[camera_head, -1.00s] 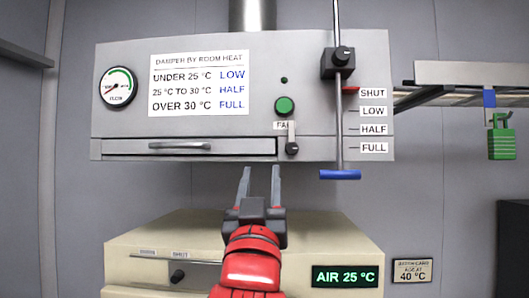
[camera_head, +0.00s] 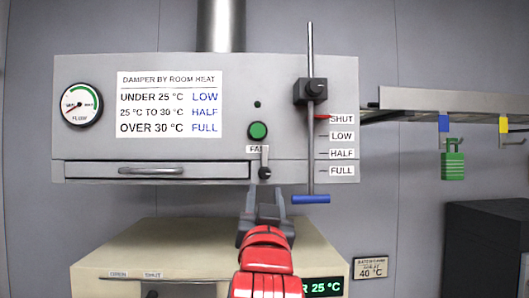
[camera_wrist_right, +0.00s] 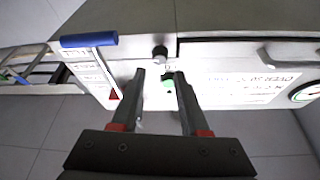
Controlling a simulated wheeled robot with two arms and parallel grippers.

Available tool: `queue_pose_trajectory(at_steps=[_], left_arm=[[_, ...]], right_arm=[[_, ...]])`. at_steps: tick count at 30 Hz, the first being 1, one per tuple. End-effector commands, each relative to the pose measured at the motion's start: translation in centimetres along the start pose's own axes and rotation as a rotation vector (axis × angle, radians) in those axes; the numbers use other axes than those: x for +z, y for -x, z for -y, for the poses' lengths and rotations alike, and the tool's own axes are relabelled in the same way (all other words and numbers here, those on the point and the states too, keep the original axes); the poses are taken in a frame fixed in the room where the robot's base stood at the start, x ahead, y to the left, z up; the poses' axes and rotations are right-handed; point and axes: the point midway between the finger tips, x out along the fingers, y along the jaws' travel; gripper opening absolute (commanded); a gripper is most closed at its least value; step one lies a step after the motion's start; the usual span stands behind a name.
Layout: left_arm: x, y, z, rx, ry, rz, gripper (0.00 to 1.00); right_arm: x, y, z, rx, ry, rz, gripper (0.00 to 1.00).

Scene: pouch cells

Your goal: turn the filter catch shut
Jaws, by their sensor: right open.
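The filter catch (camera_head: 264,169) is a short pale lever with a black knob at its low end, hanging at the right end of the filter drawer (camera_head: 90,170) on the grey hood. The drawer front looks flush with the hood. My right gripper (camera_head: 266,190) is open and empty, pointing up just below the knob. In the right wrist view the black knob (camera_wrist_right: 160,52) lies just beyond the fingertips (camera_wrist_right: 156,75), roughly between them. Contact cannot be made out. My left gripper is not in view.
A damper rod with a blue handle (camera_head: 311,199) hangs close to the right of the gripper. A green button (camera_head: 258,131) is above the catch. A cream cabinet (camera_head: 190,240) stands below. A rail (camera_head: 450,101) with a green padlock (camera_head: 453,165) is at right.

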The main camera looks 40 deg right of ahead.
Motion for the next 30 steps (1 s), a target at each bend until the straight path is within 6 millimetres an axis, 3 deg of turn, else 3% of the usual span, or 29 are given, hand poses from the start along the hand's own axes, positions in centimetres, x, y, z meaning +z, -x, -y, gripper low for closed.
queue_pose_trajectory(at_steps=[1,12,18,28,30], left_arm=[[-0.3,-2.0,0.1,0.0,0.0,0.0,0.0],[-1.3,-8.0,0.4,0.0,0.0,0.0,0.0],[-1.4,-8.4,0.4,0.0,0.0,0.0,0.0],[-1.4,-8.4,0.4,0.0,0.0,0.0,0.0],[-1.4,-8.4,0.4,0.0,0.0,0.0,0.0]], right_arm=[[-0.8,-1.1,0.1,0.002,0.005,0.005,0.45],[-0.5,-6.3,0.0,0.002,0.002,0.005,0.45],[-0.1,-8.3,0.0,0.001,0.0,0.002,0.45],[0.0,-8.6,0.0,0.0,0.0,-0.002,0.45],[0.0,-8.6,0.0,0.0,0.0,-0.002,0.35]])
